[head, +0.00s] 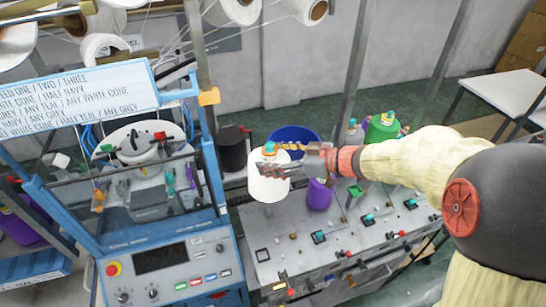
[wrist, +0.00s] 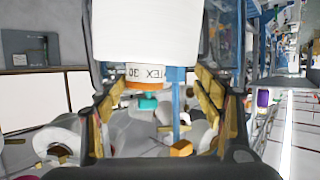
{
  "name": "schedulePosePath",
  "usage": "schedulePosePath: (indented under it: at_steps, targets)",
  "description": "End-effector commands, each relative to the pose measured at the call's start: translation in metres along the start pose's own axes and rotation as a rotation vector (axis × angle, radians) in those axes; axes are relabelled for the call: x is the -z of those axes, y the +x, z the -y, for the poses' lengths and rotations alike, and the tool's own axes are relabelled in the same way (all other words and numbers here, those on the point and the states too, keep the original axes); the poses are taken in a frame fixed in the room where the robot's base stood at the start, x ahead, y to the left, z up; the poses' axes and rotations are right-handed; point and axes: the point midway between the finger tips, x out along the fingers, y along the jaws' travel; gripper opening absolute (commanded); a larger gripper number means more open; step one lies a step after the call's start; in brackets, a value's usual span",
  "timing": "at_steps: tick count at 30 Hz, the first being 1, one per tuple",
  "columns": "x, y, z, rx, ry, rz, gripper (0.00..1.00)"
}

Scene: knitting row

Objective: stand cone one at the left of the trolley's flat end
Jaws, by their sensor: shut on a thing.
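My gripper (head: 274,172) is shut on a white cone (head: 268,189), held upright with an orange and teal top. The cone appears to be above the back left of a grey panelled bench (head: 350,232); I cannot tell whether its base touches anything. In the wrist view the white cone (wrist: 147,32) is between the fingers (wrist: 165,112), with a printed label, an orange band and a teal tip. Which cone number it is does not show. I cannot pick out the trolley's flat end with certainty; a white-topped table (head: 505,88) stands at the upper right.
A purple cone (head: 319,195) stands just right of the held cone. A blue tub (head: 293,136), a dark cylinder (head: 232,150) and a green cone (head: 383,128) are behind. A blue-framed machine (head: 160,262) with a sign board (head: 75,100) blocks the left.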

Motion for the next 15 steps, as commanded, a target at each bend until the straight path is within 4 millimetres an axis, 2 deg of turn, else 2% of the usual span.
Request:
schedulePosePath:
  at_steps: [1,15]
  targets:
    - [0.009,-0.003,-0.001,-0.001,-0.002,-0.003,0.08]
    - [0.043,-0.014,-0.006,-0.001,-0.004,-0.003,0.08]
